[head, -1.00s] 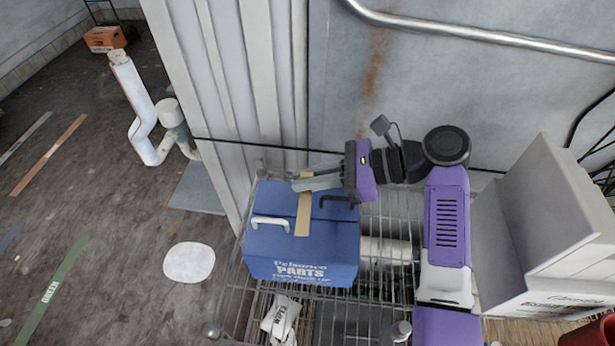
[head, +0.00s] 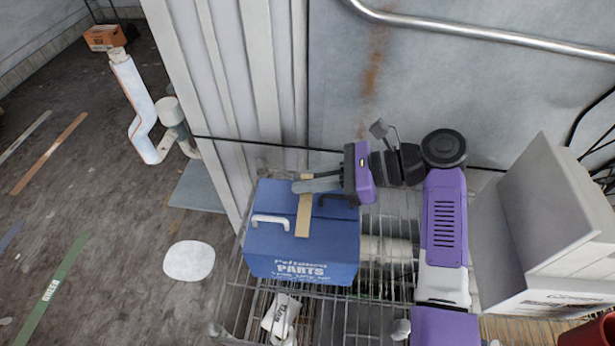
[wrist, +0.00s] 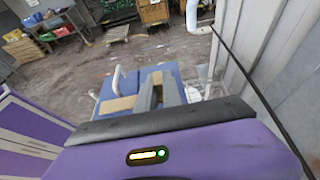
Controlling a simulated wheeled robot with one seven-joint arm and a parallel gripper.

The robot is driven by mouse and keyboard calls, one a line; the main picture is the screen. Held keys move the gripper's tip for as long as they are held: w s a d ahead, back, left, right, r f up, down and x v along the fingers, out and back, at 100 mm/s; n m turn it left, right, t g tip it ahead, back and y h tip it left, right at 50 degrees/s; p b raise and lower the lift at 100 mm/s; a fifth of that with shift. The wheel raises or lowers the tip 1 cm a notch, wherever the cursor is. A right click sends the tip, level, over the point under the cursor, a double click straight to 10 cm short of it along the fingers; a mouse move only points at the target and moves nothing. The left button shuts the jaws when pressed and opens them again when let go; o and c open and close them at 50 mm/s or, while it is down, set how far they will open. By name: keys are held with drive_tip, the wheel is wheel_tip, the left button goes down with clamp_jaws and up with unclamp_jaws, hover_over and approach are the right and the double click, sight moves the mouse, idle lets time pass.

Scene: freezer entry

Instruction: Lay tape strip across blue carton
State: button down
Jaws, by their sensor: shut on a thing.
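The blue carton (head: 265,237) stands on a wire rack, with a white handle at its left, a dark handle at its right and white "PARTS" lettering on its front. The tan tape strip (head: 303,217) lies lengthwise over the carton's top, between the handles. My gripper (head: 297,186) is shut on the strip near its back end, over the back of the carton's top. In the wrist view, the strip (wrist: 118,105) shows beside the grey fingers (wrist: 164,90) above the blue carton (wrist: 108,90). Whether the strip's held end touches the carton is hidden by the fingers.
The wire rack (head: 228,318) carries a white roll (head: 385,250) right of the carton and a large pale box (head: 540,230) farther right. A metal wall (head: 440,80) closes off the back. Open floor (head: 110,250) lies at the left.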

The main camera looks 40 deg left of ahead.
drive_tip(key=shift+f, duration=0.55)
drive_tip(key=c, duration=1.4)
unclamp_jaws()
drive_tip(key=shift+f, duration=0.1)
drive_tip(key=shift+c, duration=0.2)
drive_tip(key=b+v, duration=0.2)
drive_tip(key=v, duration=0.5)
drive_tip(key=shift+w+d+r, duration=0.2)
drive_tip(key=shift+d+r, duration=0.1)
